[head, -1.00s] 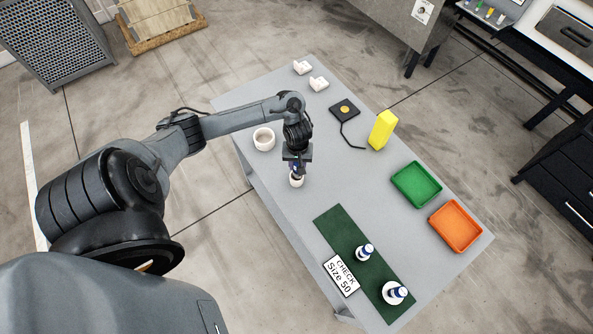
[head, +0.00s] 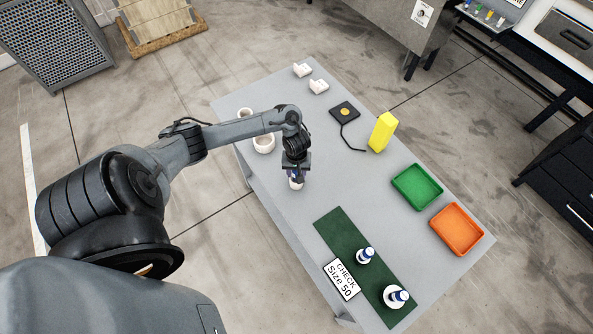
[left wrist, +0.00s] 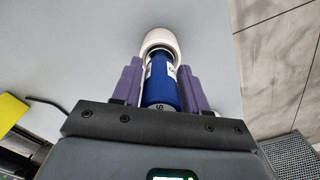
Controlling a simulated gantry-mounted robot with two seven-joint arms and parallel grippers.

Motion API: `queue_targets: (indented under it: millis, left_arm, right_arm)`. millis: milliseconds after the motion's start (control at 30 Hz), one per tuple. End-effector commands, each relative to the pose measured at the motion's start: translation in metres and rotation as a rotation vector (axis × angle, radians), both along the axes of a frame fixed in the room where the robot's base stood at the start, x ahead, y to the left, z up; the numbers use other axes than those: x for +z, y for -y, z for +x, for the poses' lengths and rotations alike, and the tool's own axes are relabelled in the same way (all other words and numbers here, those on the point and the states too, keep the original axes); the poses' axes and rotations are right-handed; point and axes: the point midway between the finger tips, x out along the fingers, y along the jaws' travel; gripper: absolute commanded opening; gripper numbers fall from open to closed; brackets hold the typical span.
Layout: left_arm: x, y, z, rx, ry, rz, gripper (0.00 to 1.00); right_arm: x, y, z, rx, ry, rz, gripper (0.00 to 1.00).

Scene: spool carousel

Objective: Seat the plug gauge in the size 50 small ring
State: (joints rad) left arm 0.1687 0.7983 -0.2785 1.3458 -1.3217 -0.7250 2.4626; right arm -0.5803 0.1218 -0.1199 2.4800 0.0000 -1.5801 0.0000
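My left gripper (head: 295,176) points down over a small white ring (head: 296,185) near the table's left edge. In the left wrist view, its purple fingers (left wrist: 160,85) are shut on the blue handle of a plug gauge (left wrist: 162,88). The white ring (left wrist: 160,36) curves around the gauge's far end; how deep the end sits is hidden. Two other blue-and-white gauges (head: 366,256) (head: 397,296) stand on the green mat (head: 333,222), the nearer one on a wide white base. A sign (head: 341,279) reads "CHECK Size 50". My right gripper is not in view.
Two white rings (head: 264,142) (head: 245,113) stand behind the arm. White blocks (head: 319,87), a black pad with cable (head: 344,111), a yellow block (head: 383,132), and green (head: 398,198) and orange (head: 438,241) trays lie farther off. The middle of the table is clear.

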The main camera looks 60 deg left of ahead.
Motion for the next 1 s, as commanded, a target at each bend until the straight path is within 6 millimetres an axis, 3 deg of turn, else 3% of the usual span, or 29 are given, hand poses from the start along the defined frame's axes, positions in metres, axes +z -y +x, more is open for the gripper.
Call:
queue_targets:
  millis: [100,467,667,1000]
  left_arm:
    - [0.0,0.0,0.0,0.0,0.0,0.0,0.58]
    - [0.004,0.0,0.0,-0.001,0.001,0.0,0.58]
    - [0.029,-0.001,0.001,-0.001,0.003,0.002,0.58]
    - [0.095,-0.002,0.001,-0.003,0.003,0.004,0.58]
  right_arm:
    - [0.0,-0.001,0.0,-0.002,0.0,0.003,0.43]
    - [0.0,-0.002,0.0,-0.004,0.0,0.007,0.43]
    - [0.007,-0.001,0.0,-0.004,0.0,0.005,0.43]
    - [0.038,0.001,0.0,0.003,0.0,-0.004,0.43]
